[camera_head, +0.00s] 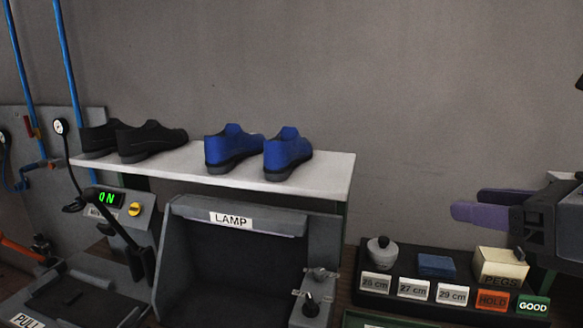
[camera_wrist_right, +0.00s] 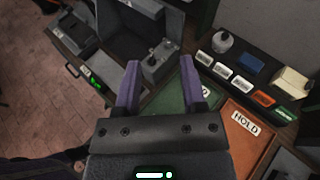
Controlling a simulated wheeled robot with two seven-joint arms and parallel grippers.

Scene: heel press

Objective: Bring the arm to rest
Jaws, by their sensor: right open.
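My right gripper (camera_head: 483,204) comes in from the right edge in the head view, with purple fingers pointing left. It is above the right end of the black rack (camera_head: 395,300) and close to the wall. In the right wrist view its two purple fingers (camera_wrist_right: 160,88) are apart with nothing between them, so it is open and empty. Below the fingers lie the bench top and a green tray (camera_wrist_right: 190,92). My left gripper is in neither view.
A white shelf (camera_head: 335,172) holds black shoes (camera_head: 150,140) and blue shoes (camera_head: 287,152). Beneath it stands a grey lamp box (camera_head: 240,262). A pegs box (camera_head: 499,266) is on the rack below my right gripper. An orange hold tray (camera_wrist_right: 240,135) lies beside the green one.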

